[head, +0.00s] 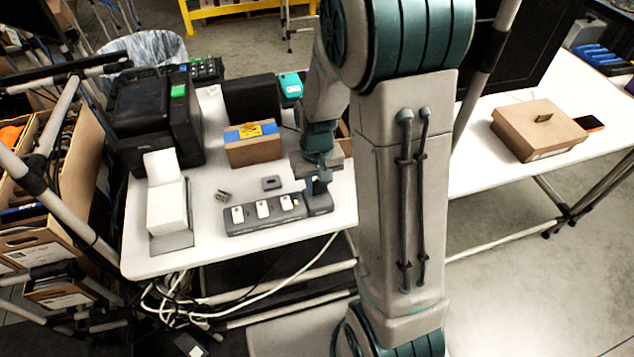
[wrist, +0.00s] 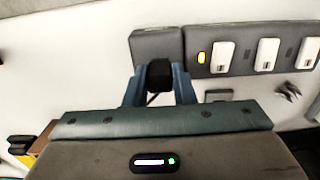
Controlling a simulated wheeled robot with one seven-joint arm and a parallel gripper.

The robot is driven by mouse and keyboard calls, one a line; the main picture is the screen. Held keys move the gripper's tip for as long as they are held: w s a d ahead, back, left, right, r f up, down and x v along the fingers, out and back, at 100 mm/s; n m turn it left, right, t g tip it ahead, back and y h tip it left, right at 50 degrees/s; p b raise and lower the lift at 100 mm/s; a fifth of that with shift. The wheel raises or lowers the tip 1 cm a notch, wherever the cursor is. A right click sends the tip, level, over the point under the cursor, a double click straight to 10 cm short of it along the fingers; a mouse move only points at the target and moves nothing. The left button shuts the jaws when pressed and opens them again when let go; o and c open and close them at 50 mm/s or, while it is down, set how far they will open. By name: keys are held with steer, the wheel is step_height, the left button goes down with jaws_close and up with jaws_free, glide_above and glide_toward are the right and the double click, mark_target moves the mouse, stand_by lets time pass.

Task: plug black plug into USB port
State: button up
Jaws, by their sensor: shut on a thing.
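My gripper (wrist: 160,82) is shut on a black plug (wrist: 159,74), which sits between its two blue fingers in the wrist view. In the head view, my gripper (head: 318,186) is over the right end of a dark grey port strip (head: 266,228) on the white table. The strip also shows in the wrist view (wrist: 193,50), with a bare grey block (wrist: 157,45) at its end just beyond the plug. Several white plugs (wrist: 222,56) sit in the strip, and an orange light glows beside one. The plug's tip and the USB port are hidden, so I cannot tell whether they touch.
A small grey block (head: 271,183) and a small metal piece (head: 223,195) lie behind the strip. A cardboard box (head: 253,150), a black printer (head: 150,115) and a white box (head: 167,205) stand around it. Cables (head: 250,300) hang below the table's front edge.

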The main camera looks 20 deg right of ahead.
steer(key=shift+f+b, duration=0.5)
steer(key=shift+f, duration=0.15)
steer(key=o, duration=1)
steer(key=shift+r, duration=0.1)
step_height(320, 180, up, 14)
steer(key=shift+b, duration=0.3)
steer(key=s+r+t, duration=0.2)
steer(key=s+t, duration=0.1)
steer(key=s, duration=1.1)
steer(key=shift+s+r, duration=0.15)
steer(key=shift+r, duration=0.15)
